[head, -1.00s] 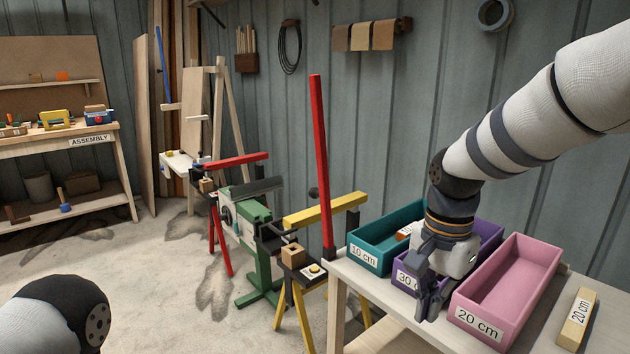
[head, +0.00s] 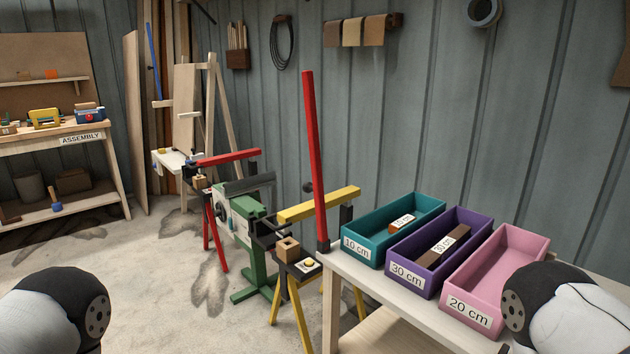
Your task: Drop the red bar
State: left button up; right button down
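A long red bar (head: 315,150) stands upright, slightly tilted, at the left back corner of the light work table, with a dark foot at its base. A second red bar (head: 228,157) lies level across the top of the red-legged stand, behind the green machine. I cannot tell from the view which one the task names. Neither gripper is in view. Only a rounded part of my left arm shows at the lower left and one of my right arm at the lower right, both apart from the red bars.
The table (head: 385,315) holds a teal 10 cm bin (head: 362,250) with a small block, a purple 30 cm bin (head: 408,280) with a brown bar (head: 443,245), and an empty-looking pink 20 cm bin (head: 470,312). A yellow bar (head: 320,204) tops the yellow-legged stand. Floor on the left is clear.

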aim_at(316, 187)
jog(key=i+j+z, duration=0.65)
jog(key=j+z, duration=0.2)
jog(key=j, duration=0.25)
jog(key=i+j+z, duration=0.2)
jog(key=j+z, duration=0.25)
jog(key=j, duration=0.25)
jog(key=j+z, duration=0.45)
jog(key=j, duration=0.3)
jog(key=j+z, duration=0.45)
jog(key=j, duration=0.35)
